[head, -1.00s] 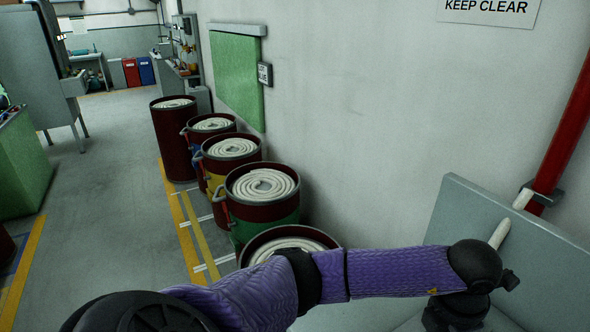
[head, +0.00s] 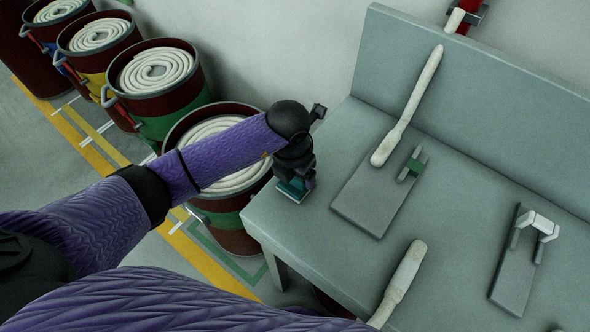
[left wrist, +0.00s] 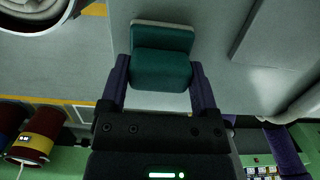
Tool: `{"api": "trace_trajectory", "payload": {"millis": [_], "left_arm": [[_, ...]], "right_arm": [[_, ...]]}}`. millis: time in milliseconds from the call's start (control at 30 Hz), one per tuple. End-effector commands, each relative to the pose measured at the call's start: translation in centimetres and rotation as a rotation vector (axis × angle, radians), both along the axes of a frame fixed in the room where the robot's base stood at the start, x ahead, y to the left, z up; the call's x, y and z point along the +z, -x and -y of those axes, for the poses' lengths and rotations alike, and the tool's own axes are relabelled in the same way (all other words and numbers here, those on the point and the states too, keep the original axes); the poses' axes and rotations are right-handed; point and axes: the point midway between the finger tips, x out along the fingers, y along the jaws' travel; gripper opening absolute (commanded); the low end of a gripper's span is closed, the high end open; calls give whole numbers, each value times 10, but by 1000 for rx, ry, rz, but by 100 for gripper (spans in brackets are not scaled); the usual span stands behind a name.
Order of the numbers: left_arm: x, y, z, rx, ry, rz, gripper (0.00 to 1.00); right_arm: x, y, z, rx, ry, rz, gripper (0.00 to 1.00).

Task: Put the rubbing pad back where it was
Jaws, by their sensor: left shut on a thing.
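The rubbing pad (head: 292,189) is a small teal block. In the left wrist view the pad (left wrist: 160,70) shows a pale layer along its far edge. My left gripper (head: 295,178) is shut on it, with one dark finger on each side in the left wrist view (left wrist: 160,82). In the head view the pad is at the left edge of the grey bench (head: 310,228). I cannot tell whether it touches the bench top. My right gripper is not in view.
On the bench lie a grey plate with a green grip (head: 362,205), another plate with a white handle (head: 512,275), and pale rods (head: 405,110) and (head: 403,280). A raised back panel (head: 450,85) stands behind. Drums of coiled white rope (head: 158,75) line the wall at left.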

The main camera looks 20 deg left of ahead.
Motion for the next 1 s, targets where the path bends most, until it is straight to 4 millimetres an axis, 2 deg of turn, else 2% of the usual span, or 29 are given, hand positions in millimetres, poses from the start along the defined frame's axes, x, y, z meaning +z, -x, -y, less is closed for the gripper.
{"api": "trace_trajectory", "payload": {"millis": [200,233,300,333,533,633,900,1000], "left_arm": [[-2,0,0,0,0,1,15],[-2,0,0,0,0,1,81],[-1,0,0,0,0,1,96],[-1,0,0,0,0,1,100],[0,0,0,0,0,1,100],[11,0,-1,-1,0,4,100],[85,8,-4,-2,0,7,100],[105,10,-4,-1,1,5,100]], "right_arm": [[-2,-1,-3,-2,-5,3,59],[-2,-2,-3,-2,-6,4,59],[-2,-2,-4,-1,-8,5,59],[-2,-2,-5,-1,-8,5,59],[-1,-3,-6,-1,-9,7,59],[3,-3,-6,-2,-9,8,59],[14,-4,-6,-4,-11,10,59],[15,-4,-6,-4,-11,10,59]]}}
